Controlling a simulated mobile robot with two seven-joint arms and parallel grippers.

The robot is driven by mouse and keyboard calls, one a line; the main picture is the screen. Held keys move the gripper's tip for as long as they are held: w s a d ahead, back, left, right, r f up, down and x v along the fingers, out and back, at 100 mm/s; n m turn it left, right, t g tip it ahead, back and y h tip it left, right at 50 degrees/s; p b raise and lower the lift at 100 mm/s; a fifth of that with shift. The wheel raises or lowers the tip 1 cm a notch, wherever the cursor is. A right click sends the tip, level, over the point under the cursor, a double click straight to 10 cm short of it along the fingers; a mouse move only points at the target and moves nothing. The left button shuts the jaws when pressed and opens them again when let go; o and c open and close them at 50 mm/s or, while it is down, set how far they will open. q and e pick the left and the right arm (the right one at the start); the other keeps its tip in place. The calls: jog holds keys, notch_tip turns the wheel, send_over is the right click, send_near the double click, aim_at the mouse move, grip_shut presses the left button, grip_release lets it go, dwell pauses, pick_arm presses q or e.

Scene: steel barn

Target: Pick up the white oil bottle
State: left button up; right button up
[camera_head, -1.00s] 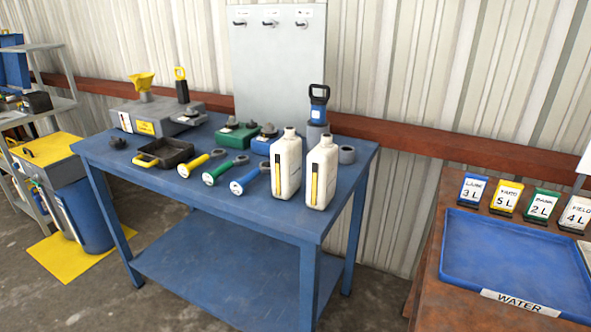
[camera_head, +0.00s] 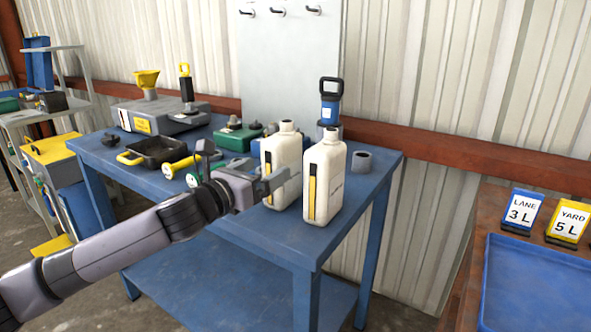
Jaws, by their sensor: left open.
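Two white oil bottles stand upright side by side at the front right of the blue table, the left bottle (camera_head: 284,153) and the right bottle (camera_head: 324,182). Each has a yellow and black strip on its front and an uncapped-looking neck. My left gripper (camera_head: 243,163) is open and empty, just left of the left bottle. One finger crosses in front of that bottle's lower part; whether it touches cannot be told. My right gripper is not in view.
The blue table (camera_head: 366,200) also holds a black tray (camera_head: 158,150), a yellow-ended tool (camera_head: 181,166), a green block (camera_head: 237,138), a blue-topped item (camera_head: 330,102) and a grey ring (camera_head: 361,161). A brown bench with a blue tray (camera_head: 525,280) stands right.

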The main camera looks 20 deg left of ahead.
aim_at(283, 158)
pick_arm(q)
jog(key=shift+w+a+r, duration=0.1)
jog(key=shift+w+r, duration=0.25)
jog(key=shift+w, duration=0.55)
jog(key=shift+w+d+f+p, duration=0.1)
jog(key=shift+w+d, duration=0.15)
jog(key=shift+w, duration=0.7)
jog(key=shift+w+d+r+p, duration=0.1)
jog(key=shift+w+d+p, duration=0.1)
jog(key=shift+w, duration=0.7)
jog(key=shift+w+d+f+p, duration=0.1)
jog(key=shift+w+d, duration=0.15)
jog(key=shift+w, duration=0.7)
jog(key=c, duration=1.6)
jog(key=shift+r, duration=0.2)
